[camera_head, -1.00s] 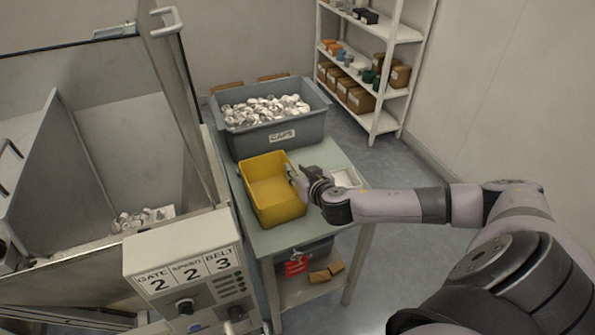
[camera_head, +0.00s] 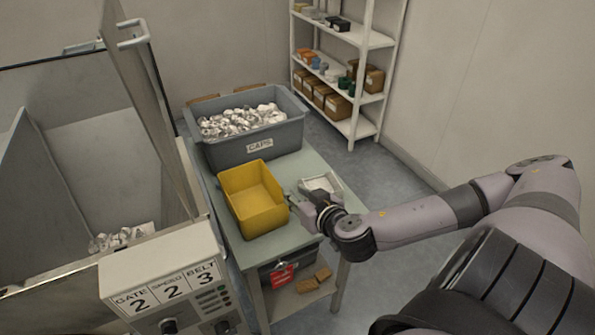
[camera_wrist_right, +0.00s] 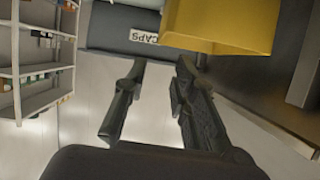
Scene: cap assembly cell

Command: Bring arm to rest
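My right gripper (camera_head: 297,199) is just right of the empty yellow bin (camera_head: 262,222) in the head view, over the right side of the table. In the wrist view its two fingers (camera_wrist_right: 150,100) stand apart with nothing between them. The yellow bin also shows at the top of the wrist view (camera_wrist_right: 225,22). My right arm reaches in from the right of the head view. My left gripper is in neither view.
A grey tub labelled CAPS (camera_head: 225,152), full of caps, stands at the back of the table (camera_head: 315,165). A small white tray (camera_head: 322,184) lies behind my gripper. A control box (camera_head: 160,270) stands at left. Shelves (camera_head: 352,88) stand at the back, with open floor before them.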

